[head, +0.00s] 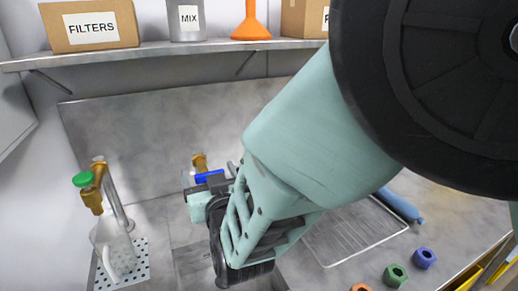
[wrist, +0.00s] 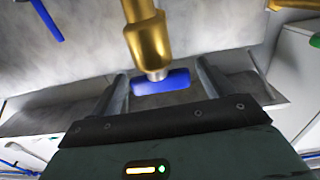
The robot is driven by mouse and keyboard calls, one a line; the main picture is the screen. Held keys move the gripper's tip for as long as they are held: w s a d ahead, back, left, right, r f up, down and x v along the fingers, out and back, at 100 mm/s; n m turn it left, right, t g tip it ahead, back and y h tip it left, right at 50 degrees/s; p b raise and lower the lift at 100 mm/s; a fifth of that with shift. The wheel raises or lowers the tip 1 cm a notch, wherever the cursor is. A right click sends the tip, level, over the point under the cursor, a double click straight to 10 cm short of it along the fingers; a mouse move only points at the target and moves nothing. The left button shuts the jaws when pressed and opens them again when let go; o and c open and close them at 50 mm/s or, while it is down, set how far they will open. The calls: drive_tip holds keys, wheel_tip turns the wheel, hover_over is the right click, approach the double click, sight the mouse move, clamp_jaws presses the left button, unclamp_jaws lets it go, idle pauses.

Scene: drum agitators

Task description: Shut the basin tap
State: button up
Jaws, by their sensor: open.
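The basin tap is a brass tap (head: 200,161) with a blue handle (head: 210,177), at the back of the basin in the head view. In the wrist view the brass body (wrist: 148,36) comes down from the top and the blue handle (wrist: 160,82) lies crosswise below it. My gripper (wrist: 162,74) is open, with one finger on each side of the blue handle. Gaps show between the handle and both fingers. In the head view my gripper (head: 211,182) and arm hide much of the basin and the tap's lower part.
A second brass tap with a green knob (head: 83,179) stands left, by a clear flask (head: 113,246) on a perforated plate (head: 137,268). A shelf (head: 150,54) runs above. A wire rack (head: 350,232) and colored nuts (head: 396,275) lie to the right.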

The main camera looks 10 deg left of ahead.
drive_tip(key=b+v, duration=0.5)
drive_tip(key=v, duration=1.2)
drive_tip(key=shift+s, duration=0.2)
drive_tip(key=d+f+g+h, duration=0.2)
drive_tip(key=d+f+g, duration=0.4)
drive_tip(key=g, duration=0.3)
drive_tip(key=s+d+g+h, duration=0.3)
drive_tip(key=d, duration=0.5)
drive_tip(key=s+d+f+n+g+h, duration=0.1)
drive_tip(key=s+d+g+h, duration=0.2)
drive_tip(key=d, duration=0.5)
drive_tip(key=shift+s+d+h, duration=0.3)
drive_tip(key=shift+s, duration=0.5)
drive_tip(key=shift+f, duration=0.1)
